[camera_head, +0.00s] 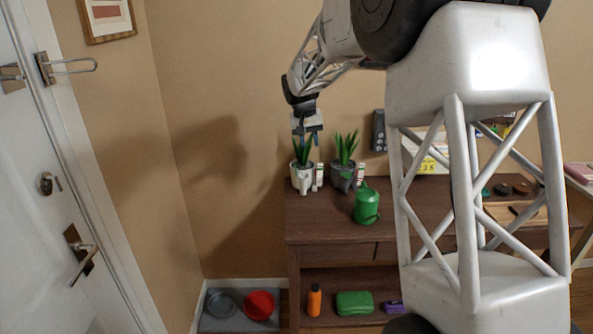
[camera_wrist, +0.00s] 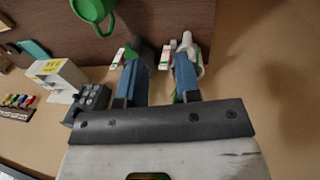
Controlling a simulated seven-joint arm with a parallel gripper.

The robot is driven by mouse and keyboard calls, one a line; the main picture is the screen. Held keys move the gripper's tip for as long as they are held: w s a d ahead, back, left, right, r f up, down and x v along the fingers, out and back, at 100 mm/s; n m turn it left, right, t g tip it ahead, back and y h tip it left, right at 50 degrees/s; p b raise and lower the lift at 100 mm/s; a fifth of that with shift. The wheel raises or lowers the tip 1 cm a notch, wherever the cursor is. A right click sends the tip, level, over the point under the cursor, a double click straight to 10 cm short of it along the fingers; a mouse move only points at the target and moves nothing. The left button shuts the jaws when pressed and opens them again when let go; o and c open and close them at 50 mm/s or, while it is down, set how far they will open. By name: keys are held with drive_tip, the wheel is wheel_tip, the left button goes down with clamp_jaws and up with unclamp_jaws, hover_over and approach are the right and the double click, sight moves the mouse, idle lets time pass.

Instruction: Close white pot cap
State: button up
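A white pot (camera_head: 302,180) with a spiky green plant stands at the left end of the dark wooden cabinet top. In the wrist view the white pot (camera_wrist: 187,43) shows beyond the right finger, partly covered by it. I cannot make out a separate cap on it. My gripper (camera_head: 303,139) hangs above the white pot, level with the top of its plant in the picture. In the wrist view my gripper (camera_wrist: 158,62) has its two blue fingers well apart, with nothing visibly held between them. Whether they touch the plant I cannot tell.
A grey pot (camera_head: 343,182) with a similar plant stands close to the right. Small white-and-coloured packs (camera_wrist: 165,53) stand beside the pots. A green watering can (camera_head: 367,205) is in front. A calendar (camera_wrist: 57,76) and a dark keypad device (camera_wrist: 92,98) are nearby.

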drive_tip(key=w+a+f, duration=0.2)
drive_tip(key=w+f, duration=0.3)
drive_tip(key=w, duration=0.1)
drive_tip(key=w+a+f, duration=0.2)
drive_tip(key=w+f, duration=0.4)
drive_tip(key=w, duration=0.1)
drive_tip(key=shift+w+a+y, duration=0.15)
drive_tip(key=shift+a+y, duration=0.25)
drive_tip(key=shift+f, duration=0.15)
drive_tip(key=shift+d+f, duration=0.2)
drive_tip(key=shift+f, duration=1.7)
drive_tip(key=shift+d+f, duration=0.2)
drive_tip(key=shift+f, duration=1.65)
drive_tip(key=shift+c, duration=0.2)
clamp_jaws()
